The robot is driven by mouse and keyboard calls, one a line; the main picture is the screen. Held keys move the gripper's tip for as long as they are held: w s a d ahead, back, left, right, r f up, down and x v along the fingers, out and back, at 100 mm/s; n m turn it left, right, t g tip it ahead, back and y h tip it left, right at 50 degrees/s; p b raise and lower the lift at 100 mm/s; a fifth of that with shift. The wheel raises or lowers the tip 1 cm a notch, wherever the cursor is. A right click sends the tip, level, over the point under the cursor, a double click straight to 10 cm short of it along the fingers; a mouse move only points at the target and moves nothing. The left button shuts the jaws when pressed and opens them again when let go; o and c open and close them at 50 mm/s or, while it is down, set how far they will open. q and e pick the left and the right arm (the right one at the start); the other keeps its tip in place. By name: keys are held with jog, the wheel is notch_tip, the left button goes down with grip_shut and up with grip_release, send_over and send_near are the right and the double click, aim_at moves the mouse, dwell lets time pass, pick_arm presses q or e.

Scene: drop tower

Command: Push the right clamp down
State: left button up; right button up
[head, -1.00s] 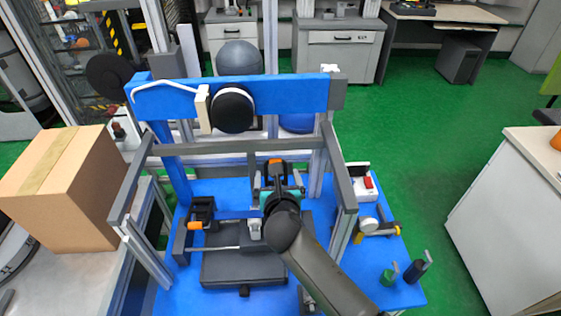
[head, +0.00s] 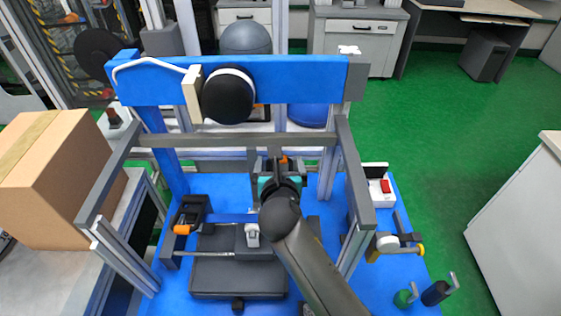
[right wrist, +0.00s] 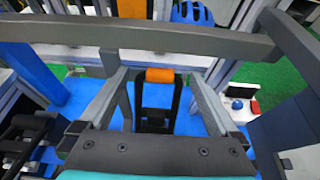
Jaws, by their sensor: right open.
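The right clamp (right wrist: 160,75) is black with an orange tip and stands upright in the right wrist view, its handle raised. In the head view only its orange tip (head: 285,160) shows clearly; my arm hides the rest. My right gripper (right wrist: 156,78) is open, with one grey finger on each side of the clamp handle and visible gaps between. In the head view the gripper (head: 280,178) is mostly hidden by its own wrist. The left clamp (head: 188,217), black with an orange tip, lies at the left of the blue base. My left gripper is out of view.
A grey crossbar (head: 235,140) runs just behind the clamp, within the tower frame. A blue beam (head: 150,90) carries a black round weight (head: 228,96) above. A red-switch box (head: 380,190) is at right; a cardboard box (head: 45,180) is at left.

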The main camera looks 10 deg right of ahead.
grip_shut()
dwell(0.8)
